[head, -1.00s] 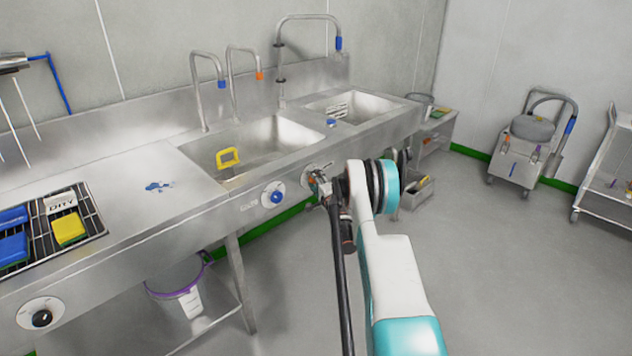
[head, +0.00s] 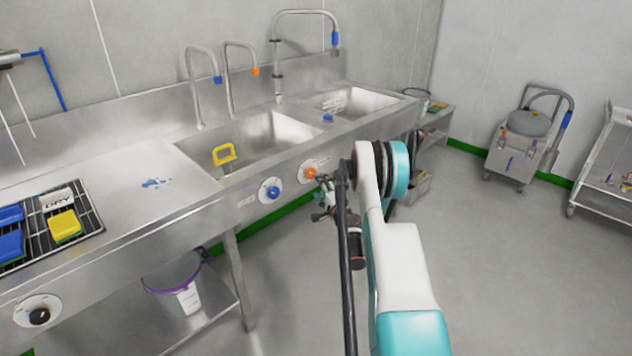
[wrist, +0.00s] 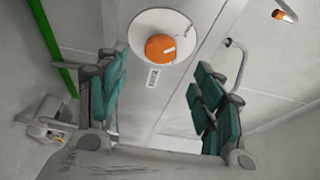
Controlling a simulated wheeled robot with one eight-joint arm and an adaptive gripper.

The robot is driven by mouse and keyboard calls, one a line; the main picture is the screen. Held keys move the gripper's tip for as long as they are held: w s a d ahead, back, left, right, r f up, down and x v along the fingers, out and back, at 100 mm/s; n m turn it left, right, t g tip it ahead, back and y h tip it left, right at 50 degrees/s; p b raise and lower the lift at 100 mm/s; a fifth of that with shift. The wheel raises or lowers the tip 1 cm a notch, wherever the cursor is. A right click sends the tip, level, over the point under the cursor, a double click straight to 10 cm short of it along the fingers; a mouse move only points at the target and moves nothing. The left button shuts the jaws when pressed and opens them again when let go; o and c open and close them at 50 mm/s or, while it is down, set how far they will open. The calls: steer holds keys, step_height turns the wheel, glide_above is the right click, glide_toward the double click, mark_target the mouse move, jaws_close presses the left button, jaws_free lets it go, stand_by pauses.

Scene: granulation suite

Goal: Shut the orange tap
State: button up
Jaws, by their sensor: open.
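The orange tap is a round knob (head: 310,173) on a pale disc on the sink unit's front panel, to the right of a blue knob (head: 271,191). In the wrist view the orange knob (wrist: 160,48) shows at the top with a white mark, ahead of my fingers and apart from them. My gripper (wrist: 160,100) is open and empty, with green finger pads at left and right. In the head view my gripper (head: 325,200) is just below and right of the orange knob, partly hidden by my arm.
An orange-tipped spout (head: 255,72) and a blue-tipped spout (head: 217,79) stand behind. A bucket (head: 177,287) is on the shelf below.

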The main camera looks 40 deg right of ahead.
steer(key=shift+v, duration=1.85)
